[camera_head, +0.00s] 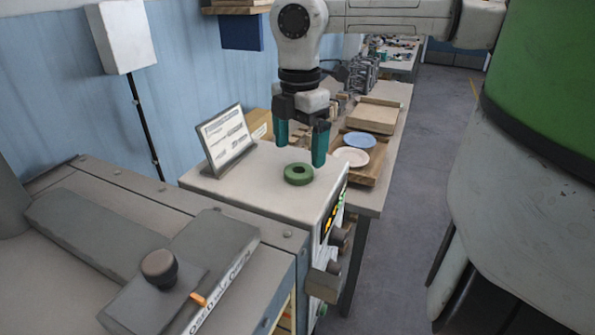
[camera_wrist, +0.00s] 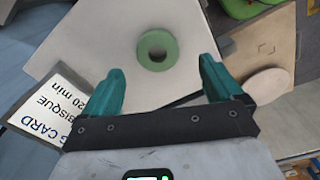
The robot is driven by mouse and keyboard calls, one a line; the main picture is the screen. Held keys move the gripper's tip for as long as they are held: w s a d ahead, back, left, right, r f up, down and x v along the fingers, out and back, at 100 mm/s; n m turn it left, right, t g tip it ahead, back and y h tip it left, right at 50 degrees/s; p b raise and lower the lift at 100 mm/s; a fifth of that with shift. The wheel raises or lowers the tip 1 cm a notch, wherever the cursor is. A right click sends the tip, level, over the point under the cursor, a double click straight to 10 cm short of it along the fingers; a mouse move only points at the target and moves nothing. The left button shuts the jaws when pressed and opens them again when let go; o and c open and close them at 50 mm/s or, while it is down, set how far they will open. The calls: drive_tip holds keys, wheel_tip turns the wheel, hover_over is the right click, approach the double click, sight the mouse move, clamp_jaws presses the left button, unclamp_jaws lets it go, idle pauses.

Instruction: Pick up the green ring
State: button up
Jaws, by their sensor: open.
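The green ring (camera_head: 299,174) lies flat on the pale top of a box-shaped machine (camera_head: 240,200) with knobs on its side. It also shows in the wrist view (camera_wrist: 158,50), ahead of the fingers and roughly between their lines, with its hole facing the camera. My gripper (camera_head: 301,155) has teal fingers pointing down and stands open above and just behind the ring. In the wrist view my gripper (camera_wrist: 160,84) is spread wide and nothing is between its fingers.
A tilted card stand (camera_head: 226,138) is on the machine top, left of the ring. A wooden tray (camera_head: 375,175) with a white plate (camera_head: 351,157) and a blue plate (camera_head: 359,140) sits to the right. A grey unit (camera_head: 90,220) stands in front. The machine top around the ring is clear.

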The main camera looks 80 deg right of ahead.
sight(298, 170)
wheel_tip(298, 170, down, 5)
drive_tip(key=shift+w+d+r+p, duration=0.1)
drive_tip(key=shift+d+p, duration=0.05)
drive_tip(key=shift+p, duration=0.65)
drive_tip(key=c, duration=1.1)
drive_tip(key=shift+c, duration=0.2)
